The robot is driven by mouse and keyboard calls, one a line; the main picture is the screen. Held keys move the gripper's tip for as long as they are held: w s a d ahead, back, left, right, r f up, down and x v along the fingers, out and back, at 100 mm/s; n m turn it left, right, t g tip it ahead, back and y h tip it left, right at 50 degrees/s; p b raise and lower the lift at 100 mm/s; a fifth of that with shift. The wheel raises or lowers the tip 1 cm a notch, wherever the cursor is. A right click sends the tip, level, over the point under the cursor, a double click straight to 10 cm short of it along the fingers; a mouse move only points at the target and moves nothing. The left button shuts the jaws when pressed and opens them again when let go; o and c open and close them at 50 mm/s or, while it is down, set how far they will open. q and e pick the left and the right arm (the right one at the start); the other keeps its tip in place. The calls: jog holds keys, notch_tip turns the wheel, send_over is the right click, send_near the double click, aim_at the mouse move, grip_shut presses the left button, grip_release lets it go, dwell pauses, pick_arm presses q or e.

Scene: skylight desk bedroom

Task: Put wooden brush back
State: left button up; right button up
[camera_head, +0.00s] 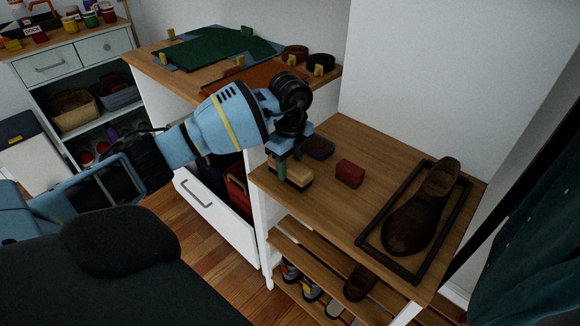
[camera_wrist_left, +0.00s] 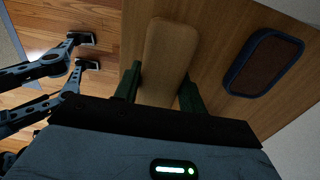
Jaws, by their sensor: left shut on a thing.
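The wooden brush (camera_head: 292,175) has a pale wooden back and a darker underside, and is at the near left corner of the wooden bench top (camera_head: 330,205). My left gripper (camera_head: 290,163) points down and is shut on it. In the left wrist view, the long rounded brush back (camera_wrist_left: 168,50) lies between the two green fingers of the gripper (camera_wrist_left: 158,88). I cannot tell whether its underside touches the bench top. My right gripper is not in view.
A blue-rimmed dark tin (camera_head: 320,148) and a red block (camera_head: 350,173) stand close to the brush. A brown shoe (camera_head: 425,210) stands in a dark-framed tray (camera_head: 372,240) at the right. A higher cabinet top (camera_head: 150,60) and an open drawer (camera_head: 215,208) are left.

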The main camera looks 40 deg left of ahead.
aim_at(290, 162)
pick_arm(q)
jog(key=shift+f, duration=0.45)
jog(key=shift+f, duration=0.1)
jog(key=o, duration=0.9)
jog(key=shift+o, duration=0.2)
notch_tip(290, 162, up, 12)
jog(key=shift+p, duration=0.45)
